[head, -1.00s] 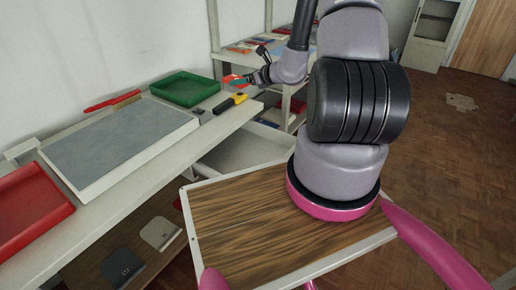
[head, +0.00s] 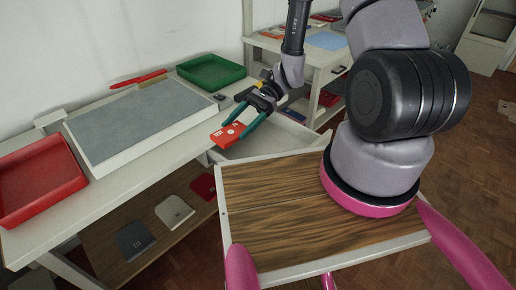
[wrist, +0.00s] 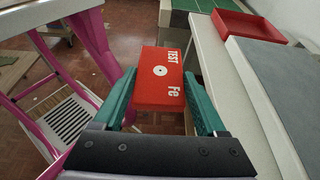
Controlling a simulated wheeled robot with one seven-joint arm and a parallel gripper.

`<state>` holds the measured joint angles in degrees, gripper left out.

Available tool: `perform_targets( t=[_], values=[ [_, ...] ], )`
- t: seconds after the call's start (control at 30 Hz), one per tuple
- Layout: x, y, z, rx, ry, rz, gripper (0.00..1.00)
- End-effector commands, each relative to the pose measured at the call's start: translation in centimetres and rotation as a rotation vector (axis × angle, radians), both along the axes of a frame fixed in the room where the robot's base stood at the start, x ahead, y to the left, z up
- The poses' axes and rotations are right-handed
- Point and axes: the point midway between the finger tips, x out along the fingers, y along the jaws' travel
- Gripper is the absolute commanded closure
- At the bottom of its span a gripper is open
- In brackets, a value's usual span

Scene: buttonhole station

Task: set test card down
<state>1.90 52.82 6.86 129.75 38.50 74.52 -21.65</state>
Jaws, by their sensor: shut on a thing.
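The test card (head: 229,134) is a red block with white marks. In the wrist view the red test card (wrist: 160,84) shows the words "TEST" and "Fe" and a white dot. My gripper (head: 243,128) has teal fingers, one on each side of the card, and is shut on it. It holds the card near the front edge of the white bench (head: 130,176), above the open drawer side. In the wrist view my gripper (wrist: 160,100) has the card between its fingers, with the bench to the right. The card's underside is hidden.
A grey pad (head: 140,120) in a white frame covers much of the bench. A red tray (head: 38,182) is at the left and a green tray (head: 211,72) at the back. A red-handled brush (head: 138,79) lies by the wall. Bare bench shows along the front edge.

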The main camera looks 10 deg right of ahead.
Motion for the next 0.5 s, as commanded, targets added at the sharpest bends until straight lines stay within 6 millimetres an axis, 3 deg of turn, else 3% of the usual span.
perform_targets(
  t=[0.1,0.23,0.4,0.5],
  values=[
    [-4.0,-1.2,-1.1,-0.002,0.002,0.252,0.84],
    [-7.4,-3.6,-2.2,-0.005,0.001,0.527,0.84],
    [-9.9,-7.8,-3.6,-0.011,0.002,0.889,0.84],
    [-10.2,-10.6,-4.5,-0.015,0.002,1.102,0.84]
  ],
)
